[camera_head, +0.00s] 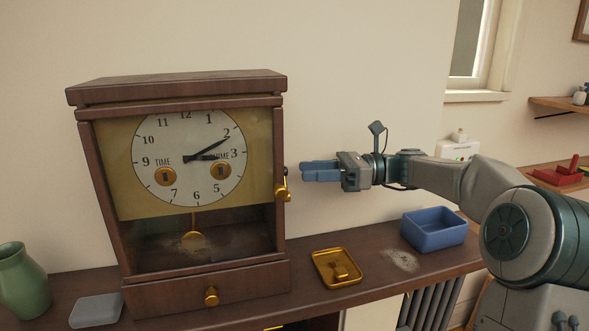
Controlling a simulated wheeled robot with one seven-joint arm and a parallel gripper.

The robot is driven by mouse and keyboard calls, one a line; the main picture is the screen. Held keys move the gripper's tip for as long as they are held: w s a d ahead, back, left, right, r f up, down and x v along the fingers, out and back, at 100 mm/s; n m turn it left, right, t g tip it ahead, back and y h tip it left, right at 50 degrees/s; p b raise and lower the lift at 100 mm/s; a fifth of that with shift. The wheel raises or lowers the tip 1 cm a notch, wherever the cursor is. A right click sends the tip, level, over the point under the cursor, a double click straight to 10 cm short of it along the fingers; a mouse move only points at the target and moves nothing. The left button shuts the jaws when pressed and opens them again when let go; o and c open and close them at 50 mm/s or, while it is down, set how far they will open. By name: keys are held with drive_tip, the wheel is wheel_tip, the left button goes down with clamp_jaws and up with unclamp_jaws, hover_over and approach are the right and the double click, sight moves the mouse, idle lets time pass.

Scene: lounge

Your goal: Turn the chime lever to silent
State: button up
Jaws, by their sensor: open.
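A brown wooden mantel clock (188,283) stands on a wooden shelf, its white dial (190,170) behind a glass front. A small brass lever (283,189) with a dark tip sits on the right side of the clock case. It is the only lever I see there, and any chime markings are too small to read. My gripper (304,171) is open and empty, just right of the lever and slightly higher, with its blue fingers pointing left toward the clock. It appears apart from the lever, though the depth gap is hard to tell.
A brass tray (320,279) with a small brass piece and a blue bin (434,237) sit on the shelf to the right. A green vase (22,285) and a grey block (96,311) are at left. Dusty patches mark the shelf and clock. A brass drawer knob (211,296) juts forward.

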drive_tip(key=shift+s+a, duration=0.2)
drive_tip(key=shift+a, duration=1.85)
clamp_jaws()
drive_tip(key=shift+s+d, duration=0.1)
drive_tip(key=s+n+b, duration=0.1)
drive_tip(key=n+b, duration=0.1)
drive_tip(key=n, duration=0.2)
drive_tip(key=s+n+g+y+b, duration=0.1)
drive_tip(key=s+n+b, duration=0.1)
drive_tip(key=n+b, duration=0.1)
drive_tip(key=s+d+n+b, duration=0.1)
drive_tip(key=n+b, duration=0.1)
drive_tip(key=n, duration=0.4)
drive_tip(key=shift+s+d+f+g+y+b, duration=0.1)
drive_tip(key=shift+s+f+g+y+b, duration=0.1)
drive_tip(key=shift+g+y+b, duration=0.15)
